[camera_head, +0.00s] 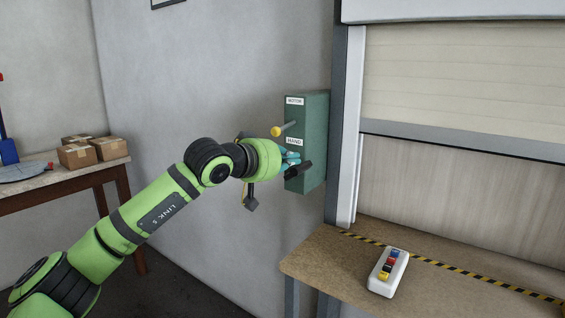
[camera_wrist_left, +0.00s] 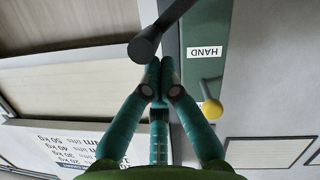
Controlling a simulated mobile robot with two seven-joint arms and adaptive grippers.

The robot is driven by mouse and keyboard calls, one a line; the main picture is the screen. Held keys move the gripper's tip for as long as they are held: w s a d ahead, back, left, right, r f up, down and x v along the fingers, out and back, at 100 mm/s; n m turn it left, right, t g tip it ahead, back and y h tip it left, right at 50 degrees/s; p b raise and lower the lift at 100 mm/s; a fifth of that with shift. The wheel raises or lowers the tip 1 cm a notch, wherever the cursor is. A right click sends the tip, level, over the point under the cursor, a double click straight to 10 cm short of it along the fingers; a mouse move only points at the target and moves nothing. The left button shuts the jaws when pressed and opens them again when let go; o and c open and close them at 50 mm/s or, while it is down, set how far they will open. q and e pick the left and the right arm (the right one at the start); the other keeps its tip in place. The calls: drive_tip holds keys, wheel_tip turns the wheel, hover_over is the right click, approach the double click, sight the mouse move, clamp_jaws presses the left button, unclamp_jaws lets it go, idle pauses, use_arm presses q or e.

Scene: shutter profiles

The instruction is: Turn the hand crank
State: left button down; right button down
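The hand crank (camera_head: 298,171) is black and sits low on a green wall box (camera_head: 310,120) labelled MOTOR and HAND. In the left wrist view the crank (camera_wrist_left: 150,42) crosses just beyond my fingertips. My left gripper (camera_head: 294,158) has teal fingers and is at the lower front of the box, close to the crank. In the left wrist view its fingertips (camera_wrist_left: 160,66) come together with nothing visible between them. Whether they touch the crank is unclear. A yellow-knobbed lever (camera_head: 284,129) projects from the box above the gripper. My right gripper is not in view.
A wooden counter (camera_head: 320,257) with a white push-button box (camera_head: 388,272) is at the lower right, below a partly raised shutter (camera_head: 460,80). A bench (camera_head: 60,182) with cardboard boxes (camera_head: 76,155) stands at the left. The wall left of the green box is mostly clear.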

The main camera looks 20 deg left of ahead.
use_arm(q)
drive_tip(key=shift+s+d+f, duration=0.1)
drive_tip(key=shift+d+f, duration=0.2)
drive_tip(key=shift+f, duration=0.15)
drive_tip(key=shift+s+d+f+b, duration=0.25)
drive_tip(key=shift+d+f+b, duration=0.35)
drive_tip(key=shift+b, duration=0.6)
drive_tip(key=shift+r, duration=0.15)
